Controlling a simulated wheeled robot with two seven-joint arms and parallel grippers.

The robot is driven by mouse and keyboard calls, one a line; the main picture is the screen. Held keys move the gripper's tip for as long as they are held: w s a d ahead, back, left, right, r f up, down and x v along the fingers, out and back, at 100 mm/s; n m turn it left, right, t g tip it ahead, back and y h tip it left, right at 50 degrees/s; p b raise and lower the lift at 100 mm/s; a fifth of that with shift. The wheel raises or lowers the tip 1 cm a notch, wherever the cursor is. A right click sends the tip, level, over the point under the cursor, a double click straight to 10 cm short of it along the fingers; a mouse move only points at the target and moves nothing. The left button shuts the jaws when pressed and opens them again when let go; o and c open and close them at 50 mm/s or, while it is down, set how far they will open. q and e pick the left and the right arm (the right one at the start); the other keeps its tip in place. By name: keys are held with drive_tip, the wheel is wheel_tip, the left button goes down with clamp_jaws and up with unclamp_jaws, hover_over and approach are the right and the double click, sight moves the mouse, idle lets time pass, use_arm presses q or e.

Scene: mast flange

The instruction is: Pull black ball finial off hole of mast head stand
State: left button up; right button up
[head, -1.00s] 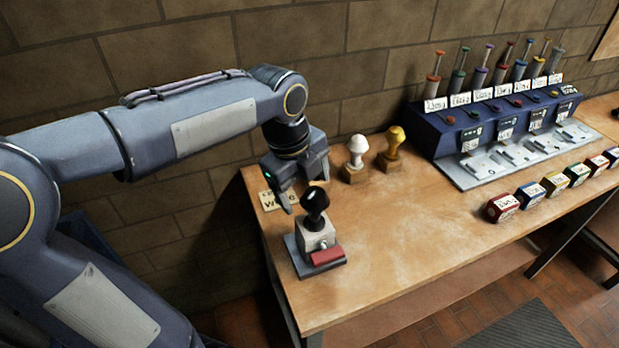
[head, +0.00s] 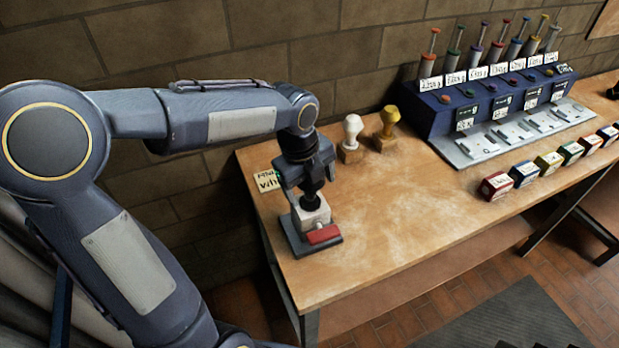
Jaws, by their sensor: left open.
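The black ball finial (head: 310,199) sits upright in the top of the mast head stand (head: 313,217), a pale block on a grey base with a red block at its front. My left gripper (head: 306,193) points down over the finial, with its open fingers around or beside it. The fingers hide most of the ball, so I cannot tell whether they touch it. My right gripper is not in view.
A white finial (head: 352,130) and a gold finial (head: 388,122) stand on wooden blocks behind. A label card (head: 267,181) lies left. A blue dispenser rack (head: 490,100) and several small coloured boxes (head: 497,186) are at right. The front middle of the wooden table (head: 410,225) is clear.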

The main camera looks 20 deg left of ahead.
use_arm(q)
drive_tip(key=shift+c, duration=0.5)
drive_tip(key=c, duration=1)
drive_tip(key=shift+r+p, duration=2.9)
drive_tip(key=shift+r, duration=0.4)
